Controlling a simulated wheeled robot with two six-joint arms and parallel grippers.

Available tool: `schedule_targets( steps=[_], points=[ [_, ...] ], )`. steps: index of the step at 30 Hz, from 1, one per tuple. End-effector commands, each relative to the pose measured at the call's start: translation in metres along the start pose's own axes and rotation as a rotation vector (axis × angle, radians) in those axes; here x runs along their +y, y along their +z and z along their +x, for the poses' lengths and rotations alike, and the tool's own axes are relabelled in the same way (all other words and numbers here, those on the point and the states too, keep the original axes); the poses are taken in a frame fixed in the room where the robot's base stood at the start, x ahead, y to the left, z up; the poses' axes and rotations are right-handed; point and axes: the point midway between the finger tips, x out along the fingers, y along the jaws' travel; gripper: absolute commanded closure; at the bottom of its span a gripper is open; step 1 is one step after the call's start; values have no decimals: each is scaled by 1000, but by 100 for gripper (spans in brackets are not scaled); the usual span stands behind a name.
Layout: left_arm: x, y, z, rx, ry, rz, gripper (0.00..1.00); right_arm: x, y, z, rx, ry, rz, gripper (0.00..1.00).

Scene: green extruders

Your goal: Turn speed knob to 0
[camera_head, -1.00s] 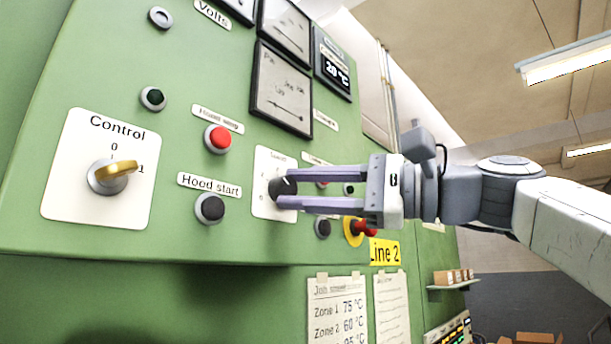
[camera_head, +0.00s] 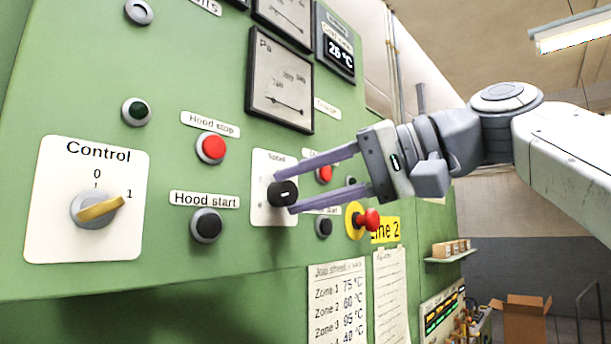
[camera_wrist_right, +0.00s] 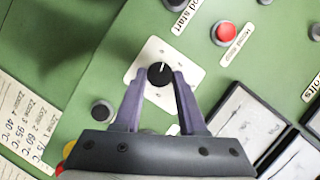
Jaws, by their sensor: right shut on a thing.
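The black speed knob (camera_head: 283,193) sits on a small white plate (camera_head: 263,212) labelled "Speed" on the green panel. A white pointer line shows on its face. My right gripper (camera_head: 284,190) reaches in from the right and is shut on the knob, one finger above and one below. In the right wrist view the knob (camera_wrist_right: 160,75) sits between the two purple fingertips (camera_wrist_right: 159,80), and its white line points up. The fingers partly cover the plate's scale, and its numbers are too small to read. My left gripper is in neither view.
Left of the knob are the red hood stop button (camera_head: 211,147), the dark hood start button (camera_head: 206,225) and the yellow control switch (camera_head: 98,209). A red emergency button (camera_head: 367,219) lies close below my right gripper. Gauges (camera_head: 281,84) are above.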

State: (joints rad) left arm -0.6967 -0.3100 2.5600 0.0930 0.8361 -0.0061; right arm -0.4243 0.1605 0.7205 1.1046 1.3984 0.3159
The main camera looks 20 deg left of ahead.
Motion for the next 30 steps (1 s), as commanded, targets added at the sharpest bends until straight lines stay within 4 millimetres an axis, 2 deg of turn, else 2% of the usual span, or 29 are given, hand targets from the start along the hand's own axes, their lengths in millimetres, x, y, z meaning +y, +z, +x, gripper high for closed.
schedule_targets(
  steps=[12, 29, 30],
  points=[
    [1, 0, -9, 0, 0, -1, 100, -1, 2, 1, 1, 79, -175, 100],
    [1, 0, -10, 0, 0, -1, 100, 0, 2, 1, 2, 89, -198, 100],
    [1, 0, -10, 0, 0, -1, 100, 0, 2, 1, 2, 89, -198, 48]
  ],
)
